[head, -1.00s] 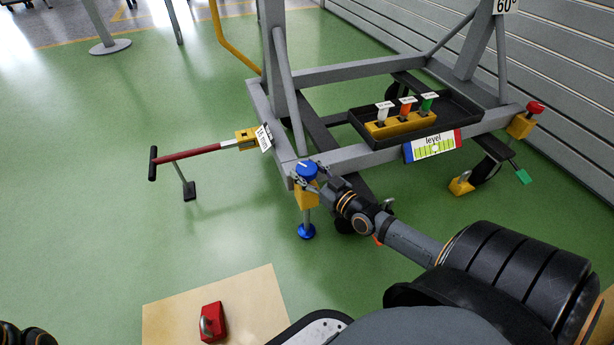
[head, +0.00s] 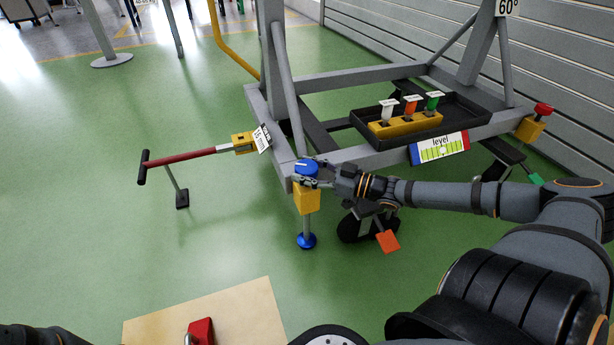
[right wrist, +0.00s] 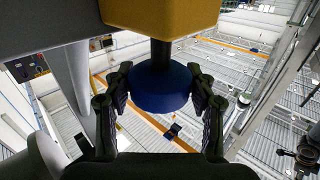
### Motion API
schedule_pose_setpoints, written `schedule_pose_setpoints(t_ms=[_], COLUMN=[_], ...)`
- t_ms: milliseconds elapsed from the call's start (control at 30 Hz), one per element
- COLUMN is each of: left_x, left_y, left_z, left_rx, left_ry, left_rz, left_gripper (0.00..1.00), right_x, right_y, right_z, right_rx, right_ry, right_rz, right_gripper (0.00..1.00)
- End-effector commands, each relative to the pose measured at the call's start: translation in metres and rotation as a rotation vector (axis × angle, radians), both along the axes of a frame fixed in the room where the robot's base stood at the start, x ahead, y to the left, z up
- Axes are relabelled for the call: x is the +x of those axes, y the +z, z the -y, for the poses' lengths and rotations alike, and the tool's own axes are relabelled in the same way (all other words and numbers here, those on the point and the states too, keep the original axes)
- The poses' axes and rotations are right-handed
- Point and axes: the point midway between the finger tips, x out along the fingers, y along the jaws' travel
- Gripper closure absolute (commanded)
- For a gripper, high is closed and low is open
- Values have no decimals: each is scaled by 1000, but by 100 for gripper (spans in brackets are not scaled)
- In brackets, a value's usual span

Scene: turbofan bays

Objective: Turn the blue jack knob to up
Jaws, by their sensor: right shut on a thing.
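The blue jack knob (head: 306,165) sits on top of a yellow jack block (head: 306,198) at the near corner of the grey frame. A white line marks its top; I cannot read its setting. My right gripper (head: 314,178) reaches it from the right and is shut on it. In the right wrist view the fingers (right wrist: 160,97) hold the blue knob (right wrist: 160,87) from both sides, with the yellow block (right wrist: 160,15) above it in the picture. A grey leg and blue foot (head: 307,241) stand below the block. My left gripper is not clearly in view.
The grey frame (head: 350,157) carries a level gauge (head: 439,148) and a black tray (head: 466,112) with tagged pins. A red-knobbed jack (head: 541,109) stands far right. A red tow bar (head: 185,159) sticks out left. An orange caster pedal (head: 388,241) is near my arm.

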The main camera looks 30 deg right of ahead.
Motion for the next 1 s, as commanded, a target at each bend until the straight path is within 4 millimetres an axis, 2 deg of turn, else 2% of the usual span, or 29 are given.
schedule_pose_setpoints(t_ms=[33, 100, 400, 1000], left_x=[0, 0, 0, 0], left_y=[-9, -14, -30, -34], left_z=[0, 0, 0, 0], left_rx=[0, 1, 0, -1], left_ry=[1, 1, 3, 4], left_rz=[0, 0, 2, 1], left_gripper=[60, 60, 60, 60], right_x=[0, 0, 0, -1], right_y=[-5, -5, -2, 1], right_z=[-1, -1, -1, -1], right_rx=[-6, -5, 0, 1], right_ry=[28, 61, 162, 205], right_rz=[-1, -1, 4, 2], right_gripper=[75, 75, 75, 75])
